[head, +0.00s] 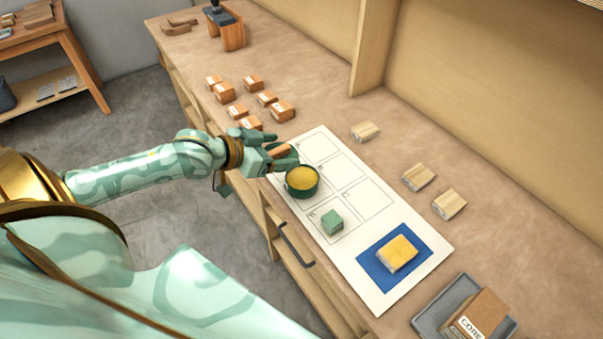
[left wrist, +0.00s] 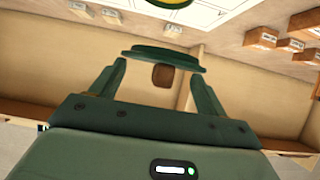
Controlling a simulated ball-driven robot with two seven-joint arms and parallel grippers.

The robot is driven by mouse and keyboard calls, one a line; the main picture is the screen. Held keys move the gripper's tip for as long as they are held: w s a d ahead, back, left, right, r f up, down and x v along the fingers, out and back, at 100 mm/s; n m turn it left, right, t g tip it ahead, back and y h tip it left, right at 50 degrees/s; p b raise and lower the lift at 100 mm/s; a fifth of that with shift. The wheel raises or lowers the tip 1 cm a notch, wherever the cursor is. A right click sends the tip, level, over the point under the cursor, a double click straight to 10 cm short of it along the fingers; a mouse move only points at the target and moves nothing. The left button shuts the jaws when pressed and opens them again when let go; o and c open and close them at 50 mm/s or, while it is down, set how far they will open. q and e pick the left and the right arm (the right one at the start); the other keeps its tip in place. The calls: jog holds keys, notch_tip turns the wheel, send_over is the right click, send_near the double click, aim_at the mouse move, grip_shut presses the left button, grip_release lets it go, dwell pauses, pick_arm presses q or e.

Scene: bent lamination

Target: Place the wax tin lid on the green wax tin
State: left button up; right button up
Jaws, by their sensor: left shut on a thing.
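The green wax tin (head: 302,192) stands open on the white sheet, with yellow wax filling its round top. Its edge also shows at the top of the left wrist view (left wrist: 172,3). My left gripper (head: 272,154) is shut on the dark green wax tin lid (head: 288,162), just left of and behind the tin. In the left wrist view the lid (left wrist: 160,54) shows nearly edge-on across the fingertips of my left gripper (left wrist: 160,68). A brown piece, apparently its knob (left wrist: 163,76), sits between the fingers. The lid is apart from the tin. My right gripper is not in view.
The sheet (head: 362,270) also bears a small green block (head: 332,221) and a yellow block (head: 398,252) on a blue pad. Several orange-brown blocks (head: 282,110) stand behind my gripper. Pale wood blocks (head: 418,177) lie at right; a grey tray (head: 432,320) holds a box.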

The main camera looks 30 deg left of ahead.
pick_arm(q)
jog(key=b, duration=0.2)
send_over(301, 180)
jog(key=f, duration=0.5)
jog(key=shift+s+a+f, duration=0.2)
jog(key=shift+a+f, duration=0.05)
jog(key=f, duration=0.1)
jog(key=f+b, duration=0.1)
jog(key=f, duration=0.1)
jog(key=shift+w+d+f, duration=0.2)
jog(key=shift+w+f, duration=0.05)
jog(key=shift+f, duration=0.1)
jog(key=shift+f, duration=0.2)
jog(key=o, duration=1.1)
jog(key=shift+f, duration=0.1)
jog(key=shift+c, duration=0.2)
